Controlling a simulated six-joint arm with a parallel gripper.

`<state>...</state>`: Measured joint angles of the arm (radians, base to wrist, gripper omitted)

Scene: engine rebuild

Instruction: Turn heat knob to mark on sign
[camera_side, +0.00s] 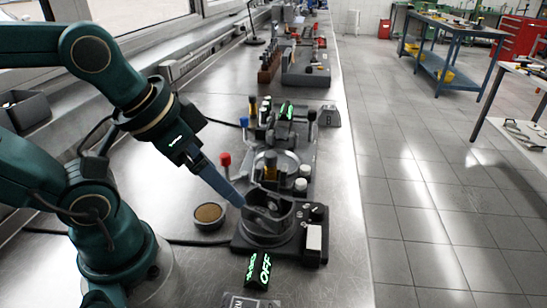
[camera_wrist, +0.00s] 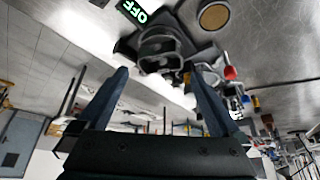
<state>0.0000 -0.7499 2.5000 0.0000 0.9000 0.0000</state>
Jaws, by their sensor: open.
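A dark heater-like unit (camera_side: 238,242) stands on the steel bench, with an open round vessel (camera_side: 268,218) on it. Small black knobs (camera_side: 318,212) sit at its right rear; I cannot tell for sure which is the heat knob. A black sign (camera_side: 258,270) with glowing green letters reading OFF stands in front of the unit. It also shows in the wrist view (camera_wrist: 132,12), near the vessel (camera_wrist: 158,48). My gripper (camera_side: 240,202) points down at the vessel's left rim in the side view. In the wrist view its fingers (camera_wrist: 157,76) are spread and empty.
A round dish with a tan disc (camera_side: 210,213) lies left of the unit. A red-topped lever (camera_side: 225,160) and white-capped jars (camera_side: 301,185) stand behind. A white block (camera_side: 314,237) is at the unit's right front. Bench space at front right is clear.

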